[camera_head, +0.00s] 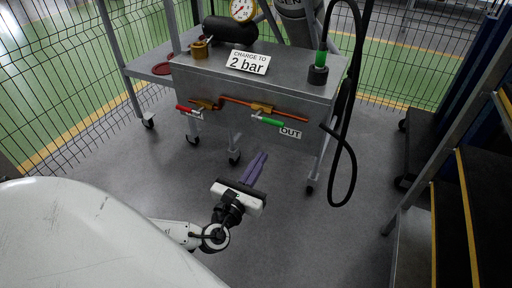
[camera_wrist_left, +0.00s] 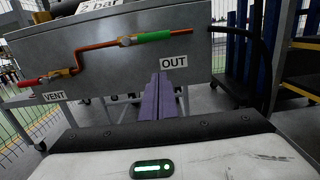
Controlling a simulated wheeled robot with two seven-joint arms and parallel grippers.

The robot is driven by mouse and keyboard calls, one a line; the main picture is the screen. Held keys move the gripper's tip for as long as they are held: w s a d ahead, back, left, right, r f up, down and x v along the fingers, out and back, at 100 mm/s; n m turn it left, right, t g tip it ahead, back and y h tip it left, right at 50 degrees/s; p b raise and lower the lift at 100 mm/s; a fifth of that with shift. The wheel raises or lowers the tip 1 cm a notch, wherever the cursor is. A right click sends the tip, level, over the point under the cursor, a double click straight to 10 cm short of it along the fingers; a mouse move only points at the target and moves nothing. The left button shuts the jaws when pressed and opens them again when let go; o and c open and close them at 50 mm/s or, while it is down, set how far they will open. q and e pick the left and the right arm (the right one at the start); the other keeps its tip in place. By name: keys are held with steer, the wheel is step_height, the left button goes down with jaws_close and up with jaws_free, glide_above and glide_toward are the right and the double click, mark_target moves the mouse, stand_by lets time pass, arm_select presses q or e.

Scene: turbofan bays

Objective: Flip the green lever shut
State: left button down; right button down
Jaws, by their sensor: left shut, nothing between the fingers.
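The green lever (camera_head: 270,121) sits on a brass valve on the front panel of the grey cart, beside the OUT label (camera_head: 290,133). Its handle points right, roughly in line with the copper pipe. In the left wrist view the green lever (camera_wrist_left: 152,37) shows at the upper middle, above and left of the OUT label (camera_wrist_left: 174,62). My left gripper (camera_head: 260,158) is shut and empty, its purple fingers pointing at the cart from below and in front of the lever, apart from it. The fingers (camera_wrist_left: 158,90) also show in the wrist view. My right gripper is not in view.
A red lever (camera_head: 187,110) sits on the panel's left, near the VENT label (camera_wrist_left: 53,97). The cart carries a gauge (camera_head: 243,9) and a "CHARGE TO 2 bar" sign (camera_head: 248,62). A black hose (camera_head: 352,160) hangs at its right. Dark steps (camera_head: 480,200) stand farther right.

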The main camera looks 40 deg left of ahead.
mark_target(273, 122)
arm_select(q)
steer(key=w+a+r, duration=0.1)
steer(key=w+r, duration=0.3)
steer(key=w, duration=0.2)
steer(key=shift+a, duration=0.25)
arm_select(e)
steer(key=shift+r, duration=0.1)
arm_select(q)
steer(key=shift+w+r, duration=0.1)
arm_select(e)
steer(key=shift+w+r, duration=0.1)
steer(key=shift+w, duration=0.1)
arm_select(q)
steer(key=shift+d+r+n, duration=0.1)
steer(key=shift+r+n, duration=0.05)
steer(key=shift+n, duration=0.25)
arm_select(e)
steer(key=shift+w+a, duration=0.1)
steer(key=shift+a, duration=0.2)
